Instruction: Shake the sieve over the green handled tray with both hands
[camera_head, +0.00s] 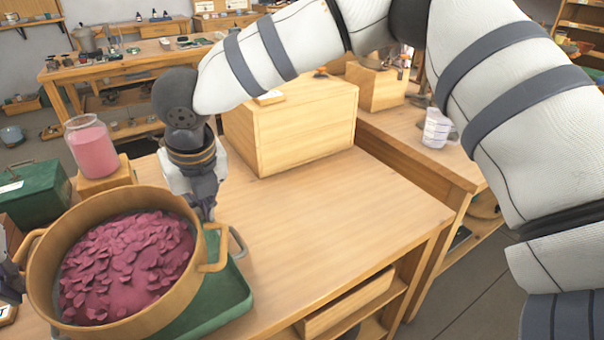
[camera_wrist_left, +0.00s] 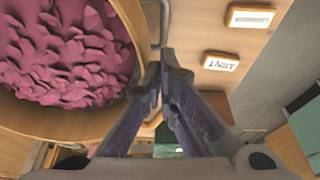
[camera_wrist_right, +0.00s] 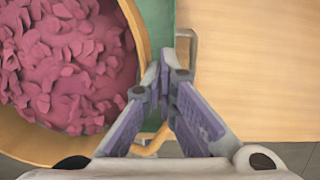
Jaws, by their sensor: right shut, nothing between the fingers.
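The sieve (camera_head: 210,285) is a round tan vessel with side handles, full of pink petals (camera_head: 130,265). It sits over the green tray (camera_head: 237,290), whose grey handle (camera_head: 238,243) shows at the right. My right gripper (camera_head: 209,215) points down beside the sieve's right handle (camera_head: 215,252). In the right wrist view its fingertips (camera_wrist_right: 166,72) meet with nothing between them; the handle passes below the fingers. My left gripper is mostly cut off at the head view's left edge, near the left handle (camera_head: 25,245). In the left wrist view its fingertips (camera_wrist_left: 166,68) meet beside the rim.
A glass jar of pink liquid (camera_head: 92,148) stands on a wooden block behind the sieve. A green box (camera_head: 35,190) is at the left. A wooden drawer cabinet (camera_head: 295,125) stands at the back. The tabletop (camera_head: 340,225) right of the tray is clear.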

